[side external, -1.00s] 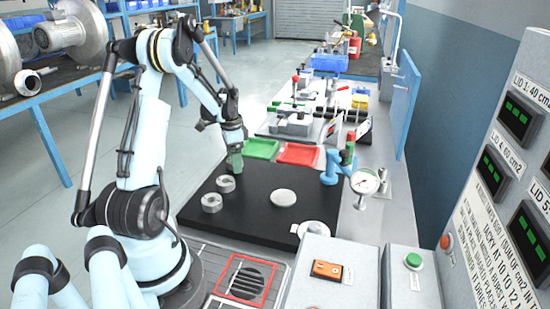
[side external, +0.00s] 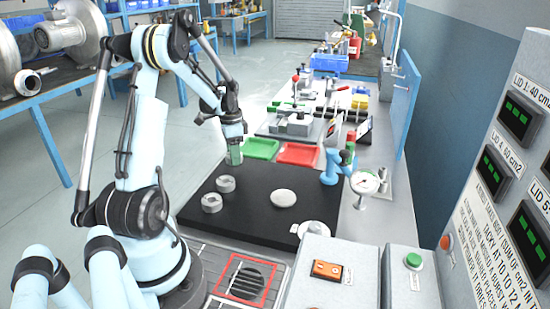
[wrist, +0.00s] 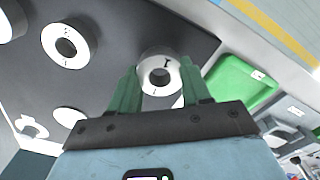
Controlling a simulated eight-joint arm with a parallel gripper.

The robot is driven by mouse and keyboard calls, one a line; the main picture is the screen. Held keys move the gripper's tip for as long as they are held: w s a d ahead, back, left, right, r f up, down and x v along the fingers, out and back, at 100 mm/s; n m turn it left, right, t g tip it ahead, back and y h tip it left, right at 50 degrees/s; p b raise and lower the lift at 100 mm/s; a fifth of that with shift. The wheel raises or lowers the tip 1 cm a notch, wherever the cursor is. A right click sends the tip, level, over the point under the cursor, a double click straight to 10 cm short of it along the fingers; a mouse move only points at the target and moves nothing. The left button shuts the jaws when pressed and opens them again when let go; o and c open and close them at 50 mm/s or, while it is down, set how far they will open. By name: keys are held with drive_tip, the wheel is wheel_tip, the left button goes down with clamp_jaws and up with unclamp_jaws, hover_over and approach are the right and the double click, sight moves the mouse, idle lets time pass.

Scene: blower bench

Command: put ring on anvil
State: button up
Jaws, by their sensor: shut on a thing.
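My gripper (side external: 234,157), with green fingers, is raised above the black mat (side external: 250,216) near its far left edge. In the wrist view my gripper (wrist: 160,92) is shut on a pale grey ring (wrist: 161,66) with a dark mark on its face. In the side view the fingers mostly hide this ring. Two other grey rings, a farther one (side external: 225,184) and a nearer one (side external: 211,203), sit on the mat. A flat pale round disc (side external: 283,198) lies on the mat to their right; I cannot tell whether it is the anvil.
A green tray (side external: 262,149) and a red tray (side external: 298,153) lie beyond the mat. A blue fixture (side external: 331,171) and a dial gauge (side external: 364,183) stand on the right. Another round pale piece (side external: 312,230) is at the mat's near right.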

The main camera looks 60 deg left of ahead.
drive_tip(key=r, duration=0.1)
drive_tip(key=d+r, duration=0.1)
drive_tip(key=r, duration=0.1)
drive_tip(key=shift+w+d, duration=0.15)
drive_tip(key=shift+w, duration=0.1)
drive_tip(key=w+d+r, duration=0.4)
drive_tip(key=d+r, duration=0.2)
drive_tip(key=d, duration=0.5)
drive_tip(key=d+r+m, duration=0.1)
drive_tip(key=d, duration=1.8)
hover_over(283, 197)
wheel_tip(283, 197, down, 7)
drive_tip(key=shift+r, duration=0.1)
drive_tip(key=shift+f, duration=2)
drive_tip(key=o, duration=1.3)
drive_tip(key=shift+f, duration=0.15)
